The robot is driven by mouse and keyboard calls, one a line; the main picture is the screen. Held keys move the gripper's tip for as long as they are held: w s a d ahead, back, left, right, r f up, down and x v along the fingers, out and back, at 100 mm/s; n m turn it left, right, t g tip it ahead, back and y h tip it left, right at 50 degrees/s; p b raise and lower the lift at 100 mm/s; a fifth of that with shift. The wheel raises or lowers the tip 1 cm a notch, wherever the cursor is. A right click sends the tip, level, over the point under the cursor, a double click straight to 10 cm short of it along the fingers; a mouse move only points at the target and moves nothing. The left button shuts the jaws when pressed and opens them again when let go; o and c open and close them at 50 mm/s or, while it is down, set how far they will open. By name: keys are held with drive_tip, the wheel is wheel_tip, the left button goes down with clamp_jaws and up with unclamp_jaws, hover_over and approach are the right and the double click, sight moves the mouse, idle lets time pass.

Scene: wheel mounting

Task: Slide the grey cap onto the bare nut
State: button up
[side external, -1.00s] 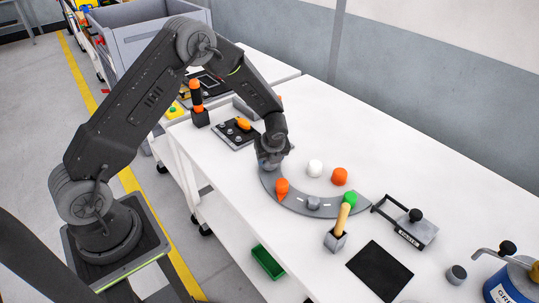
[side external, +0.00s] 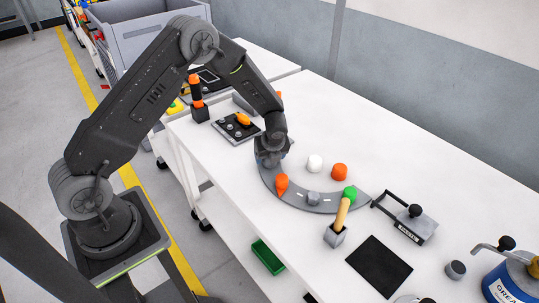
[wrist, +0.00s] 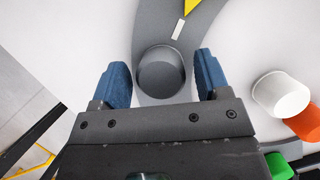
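My gripper (wrist: 161,72) is open, with its two blue fingers on either side of the grey cap (wrist: 161,70), a round dark grey piece standing on the grey curved strip. A gap shows between the cap and each finger. In the side external view my gripper (side external: 268,158) is low over the left end of the strip and hides the cap. A small grey faceted piece (side external: 313,198) sits on the strip further right. A black plate (side external: 236,127) behind my gripper carries several small grey studs and an orange piece. I cannot tell which piece is the bare nut.
A white piece (side external: 314,163) and an orange piece (side external: 340,172) stand inside the curve of the strip (side external: 297,201). A wooden-handled tool (side external: 342,216) in a holder and a black mat (side external: 380,266) lie to the right.

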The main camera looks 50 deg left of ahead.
drive_tip(key=shift+o, duration=1.3)
drive_tip(key=v, duration=1.3)
drive_tip(key=shift+r, duration=0.35)
drive_tip(key=shift+s+d+r, duration=0.1)
drive_tip(key=shift+d, duration=0.05)
drive_tip(key=s+d+r+n+t+h, duration=0.2)
drive_tip(key=s+d+r+n, duration=0.1)
drive_tip(key=s+r+n, duration=0.9)
drive_tip(key=s+d+r+n+t+h, duration=0.1)
drive_tip(key=s+d+r+n, duration=0.1)
drive_tip(key=s+n, duration=0.3)
drive_tip(key=s+d+r+n+h, duration=0.1)
drive_tip(key=s+r+n, duration=0.3)
drive_tip(key=s, duration=0.4)
drive_tip(key=shift+d+r+n+t, duration=0.35)
drive_tip(key=shift+d+n+t, duration=0.1)
drive_tip(key=shift+n, duration=0.25)
